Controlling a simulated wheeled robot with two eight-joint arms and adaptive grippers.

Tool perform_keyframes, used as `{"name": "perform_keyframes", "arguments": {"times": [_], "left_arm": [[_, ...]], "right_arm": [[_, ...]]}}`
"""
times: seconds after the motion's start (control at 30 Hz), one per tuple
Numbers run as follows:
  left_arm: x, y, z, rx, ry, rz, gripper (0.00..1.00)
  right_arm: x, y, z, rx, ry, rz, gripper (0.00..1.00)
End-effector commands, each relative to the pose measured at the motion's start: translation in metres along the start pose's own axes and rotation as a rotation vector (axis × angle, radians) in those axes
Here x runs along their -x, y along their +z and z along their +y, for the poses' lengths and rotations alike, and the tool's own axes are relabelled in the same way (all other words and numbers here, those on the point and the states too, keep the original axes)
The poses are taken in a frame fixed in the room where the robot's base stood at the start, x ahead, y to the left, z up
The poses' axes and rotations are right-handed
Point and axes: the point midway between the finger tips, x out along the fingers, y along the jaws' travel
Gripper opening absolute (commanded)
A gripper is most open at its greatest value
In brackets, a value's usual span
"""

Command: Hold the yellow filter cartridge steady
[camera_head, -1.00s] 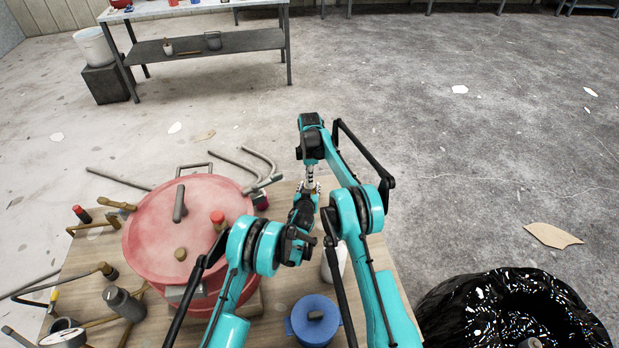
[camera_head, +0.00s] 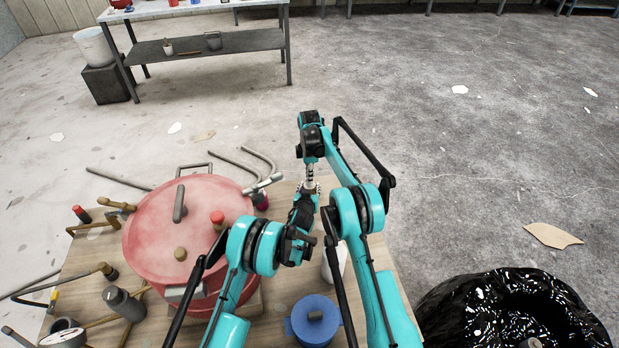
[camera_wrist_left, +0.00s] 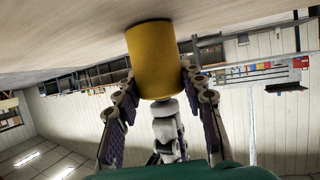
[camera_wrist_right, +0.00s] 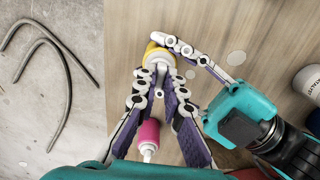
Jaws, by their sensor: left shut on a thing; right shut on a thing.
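The yellow filter cartridge (camera_wrist_left: 153,58) is a yellow cylinder with its far end at the wooden table top in the left wrist view, which looks upside down. My left gripper (camera_wrist_left: 158,80) is shut on it, one finger on each side. In the right wrist view, only a sliver of the yellow cartridge (camera_wrist_right: 152,47) shows beside a pale end piece. My right gripper (camera_wrist_right: 160,62) is shut at this end, above the left fingers; exactly what it grips is partly hidden. In the head view, both grippers meet and the cartridge is hidden by my arms.
A large red round housing (camera_head: 160,235) stands left of my arms. A blue lidded pot (camera_head: 314,320) and a white container (camera_head: 340,262) stand in front. A pink bottle (camera_wrist_right: 149,136) is near the right gripper. Tools clutter the left; a black bag (camera_head: 510,315) is at right.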

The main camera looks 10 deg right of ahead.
Motion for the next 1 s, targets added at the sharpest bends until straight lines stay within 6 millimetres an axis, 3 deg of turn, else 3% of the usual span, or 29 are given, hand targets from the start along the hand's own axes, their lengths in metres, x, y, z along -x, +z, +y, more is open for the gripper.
{"name": "perform_keyframes", "arguments": {"times": [0.77, 1.0], "left_arm": [[0.0, 0.0, 0.0, 0.0, 0.0, -0.001, 0.0], [0.0, 0.0, 0.0, 0.0, 0.0, -0.001, 0.0]], "right_arm": [[0.016, 0.0, 0.0, 0.0, 0.0, 0.0, 0.0], [0.042, 0.0, 0.0, 0.0, 0.0, 0.0, 0.0]]}}
